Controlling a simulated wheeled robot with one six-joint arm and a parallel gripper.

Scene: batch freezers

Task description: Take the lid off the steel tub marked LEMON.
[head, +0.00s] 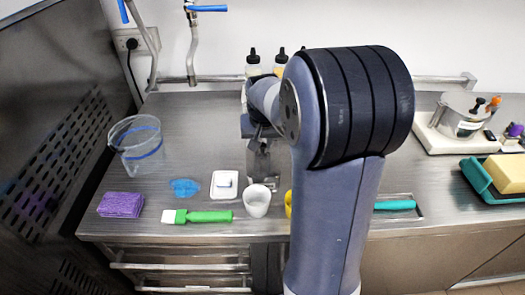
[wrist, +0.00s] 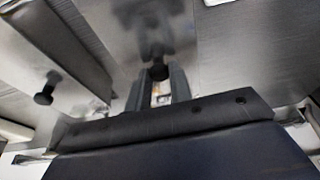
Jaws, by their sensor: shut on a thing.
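In the wrist view my gripper (wrist: 161,84) has its two fingers closed on a black knob (wrist: 158,71), which stands against a shiny brushed-steel surface (wrist: 215,65). The steel mirrors the knob and fingers. I cannot tell whether this lid rests on a tub or is raised. In the head view my gripper (head: 262,160) points down over the counter, partly hidden by my arm. No LEMON marking is readable in either view, and the tub cannot be made out in the head view.
A second black knob (wrist: 44,92) is at left in the wrist view. On the counter are a clear jug (head: 137,145), purple sponge (head: 120,205), green brush (head: 205,216), white cup (head: 257,201) and, at right, a scale (head: 437,137). The counter's left back is clear.

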